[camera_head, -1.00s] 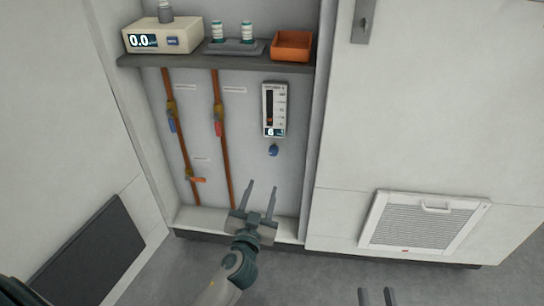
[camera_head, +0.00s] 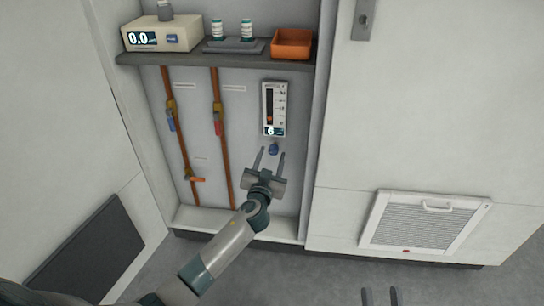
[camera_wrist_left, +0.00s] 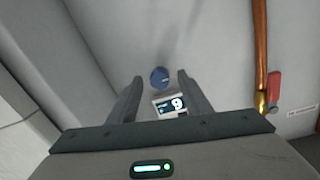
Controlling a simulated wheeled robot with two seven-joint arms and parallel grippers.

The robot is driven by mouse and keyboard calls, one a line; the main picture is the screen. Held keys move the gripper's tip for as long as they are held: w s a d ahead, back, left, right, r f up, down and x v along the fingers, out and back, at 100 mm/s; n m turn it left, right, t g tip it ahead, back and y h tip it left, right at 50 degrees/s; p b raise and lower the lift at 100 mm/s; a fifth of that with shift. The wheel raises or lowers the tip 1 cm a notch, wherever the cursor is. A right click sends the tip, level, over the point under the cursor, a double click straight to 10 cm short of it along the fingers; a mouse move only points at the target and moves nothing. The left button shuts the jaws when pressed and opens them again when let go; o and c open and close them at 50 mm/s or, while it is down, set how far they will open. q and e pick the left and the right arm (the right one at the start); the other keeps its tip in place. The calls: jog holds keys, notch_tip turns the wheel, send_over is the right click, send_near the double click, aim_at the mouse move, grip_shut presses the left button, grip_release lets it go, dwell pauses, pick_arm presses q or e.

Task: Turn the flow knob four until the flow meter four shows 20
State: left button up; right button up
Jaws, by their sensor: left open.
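The flow meter (camera_head: 273,108) is a tall white panel with a dark scale on the alcove's back wall. Its display reads 6. The blue flow knob (camera_head: 273,149) sits just below it. My left gripper (camera_head: 270,155) is open, its two fingers pointing up at the knob from just below. In the left wrist view the knob (camera_wrist_left: 160,78) shows between and beyond the fingertips of my left gripper (camera_wrist_left: 157,82), and the meter's display (camera_wrist_left: 170,104) appears rotated. I cannot tell whether the fingers touch the knob. My right gripper (camera_head: 380,296) shows only its finger ends at the bottom edge, apart from everything.
Copper pipes with a blue valve (camera_head: 170,121), a red valve (camera_head: 218,122) and an orange valve (camera_head: 196,180) run left of the meter. A shelf (camera_head: 215,62) above holds a white device (camera_head: 163,37), bottles and an orange tray (camera_head: 292,44). A vent panel (camera_head: 424,222) is at right.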

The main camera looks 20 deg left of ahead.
pick_arm(q)
jog(key=shift+w+a, duration=0.1)
jog(key=shift+w, duration=0.45)
jog(key=shift+c, duration=0.7)
jog(key=c, duration=0.9)
jog(key=shift+c, duration=0.2)
jog(key=shift+m, duration=0.3)
